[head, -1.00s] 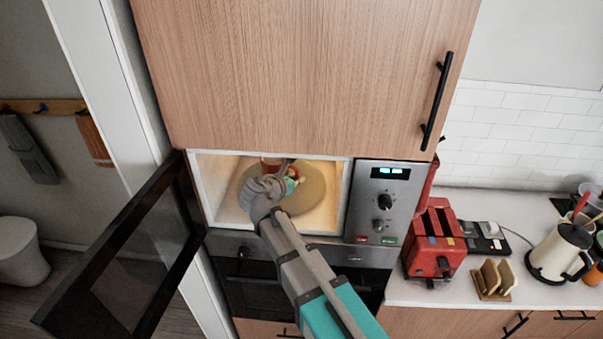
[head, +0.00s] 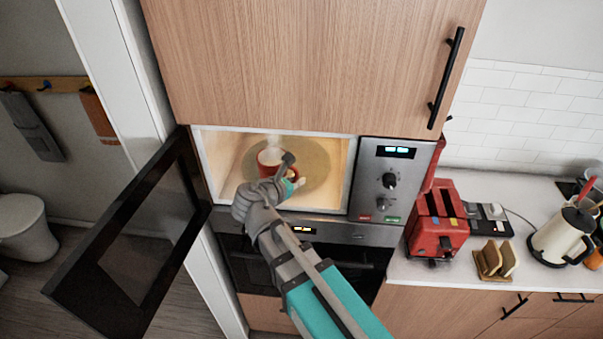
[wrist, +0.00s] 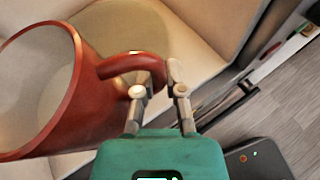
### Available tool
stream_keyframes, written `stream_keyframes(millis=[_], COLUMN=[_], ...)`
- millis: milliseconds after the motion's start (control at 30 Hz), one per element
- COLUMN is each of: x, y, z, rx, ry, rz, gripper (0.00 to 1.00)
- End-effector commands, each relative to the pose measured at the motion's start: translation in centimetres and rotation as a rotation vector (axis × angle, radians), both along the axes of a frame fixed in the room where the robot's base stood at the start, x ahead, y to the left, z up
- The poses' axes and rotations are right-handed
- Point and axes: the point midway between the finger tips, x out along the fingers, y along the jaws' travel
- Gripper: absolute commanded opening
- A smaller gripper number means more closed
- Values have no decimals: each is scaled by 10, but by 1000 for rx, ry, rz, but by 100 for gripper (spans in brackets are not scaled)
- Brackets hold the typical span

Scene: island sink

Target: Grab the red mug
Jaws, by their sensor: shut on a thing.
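The red mug (head: 266,171) is at the front left of the open microwave's cavity, over or near the front of the round turntable plate (head: 318,165). In the wrist view the mug (wrist: 88,95) fills the left side, tilted in the picture, with its pale inside showing. Its handle reaches right, between my fingers. My gripper (wrist: 157,82) is shut on that handle; it also shows at the mug's right side in the head view (head: 289,171). I cannot tell whether the mug's base touches anything.
The dark microwave door (head: 100,265) stands open at the left. The control panel (head: 390,185) is right of the opening, and a wooden cabinet (head: 310,60) is above. A red toaster (head: 440,225) and white kettle (head: 560,240) stand on the right counter.

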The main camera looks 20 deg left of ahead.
Motion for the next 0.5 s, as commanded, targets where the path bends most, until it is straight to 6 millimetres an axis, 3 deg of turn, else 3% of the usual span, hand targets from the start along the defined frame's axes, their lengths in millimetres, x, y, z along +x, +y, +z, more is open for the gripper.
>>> stream_keyframes(millis=[500], x=[-31], y=[-7], z=[0], rx=[0], ry=[-1], rz=[0], gripper=[0])
